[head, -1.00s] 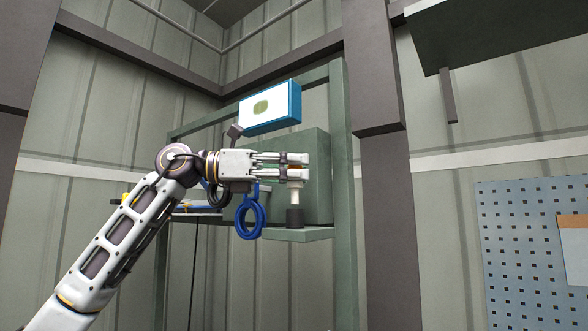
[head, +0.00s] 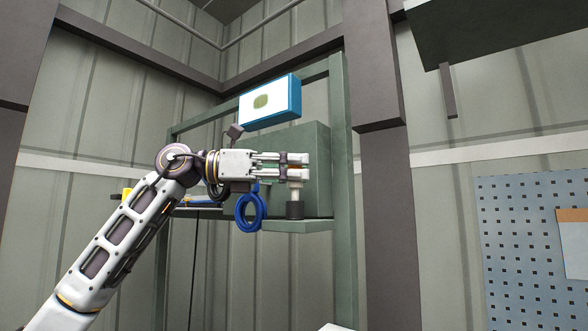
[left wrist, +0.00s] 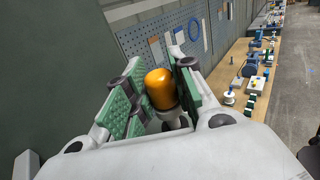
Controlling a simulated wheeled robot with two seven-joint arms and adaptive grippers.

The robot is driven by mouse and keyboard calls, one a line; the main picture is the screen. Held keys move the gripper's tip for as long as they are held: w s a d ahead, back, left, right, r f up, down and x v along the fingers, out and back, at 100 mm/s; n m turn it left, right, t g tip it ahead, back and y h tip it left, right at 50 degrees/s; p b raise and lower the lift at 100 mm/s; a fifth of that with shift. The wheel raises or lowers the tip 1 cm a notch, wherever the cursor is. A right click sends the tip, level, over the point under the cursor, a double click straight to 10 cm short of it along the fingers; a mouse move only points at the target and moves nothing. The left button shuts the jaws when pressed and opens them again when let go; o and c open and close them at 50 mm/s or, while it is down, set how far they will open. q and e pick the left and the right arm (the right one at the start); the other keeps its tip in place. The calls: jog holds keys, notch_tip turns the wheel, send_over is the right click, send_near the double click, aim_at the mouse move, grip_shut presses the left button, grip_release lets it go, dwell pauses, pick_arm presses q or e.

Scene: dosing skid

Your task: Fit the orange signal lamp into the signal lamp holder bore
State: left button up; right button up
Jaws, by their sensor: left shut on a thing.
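The orange signal lamp (left wrist: 160,88) shows its domed orange cap in the left wrist view, between the green finger pads. The lamp's pale lower body (head: 296,194) points down below the fingers. Directly under it is a black cylindrical part (head: 295,211), which looks like the signal lamp holder, on the green shelf. The pale body meets the top of the black part in the picture. I cannot tell whether it is inside the bore. My right gripper is out of view.
A blue-framed screen (head: 270,102) is above the gripper on the green skid frame (head: 341,190). A blue cable coil (head: 250,211) hangs just left of the holder. A dark post (head: 380,200) and a perforated blue panel (head: 515,240) are to the right.

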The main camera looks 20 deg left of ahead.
pick_arm(q)
jog(key=shift+f+b, duration=0.35)
jog(key=shift+f, duration=0.15)
jog(key=shift+f+b, duration=0.45)
jog(key=shift+f, duration=0.25)
dwell(0.4)
jog(key=o, duration=1.1)
jog(key=shift+a, duration=0.1)
jog(key=v, duration=1.1)
jog(key=shift+s+a, duration=0.25)
jog(key=shift+a, duration=0.1)
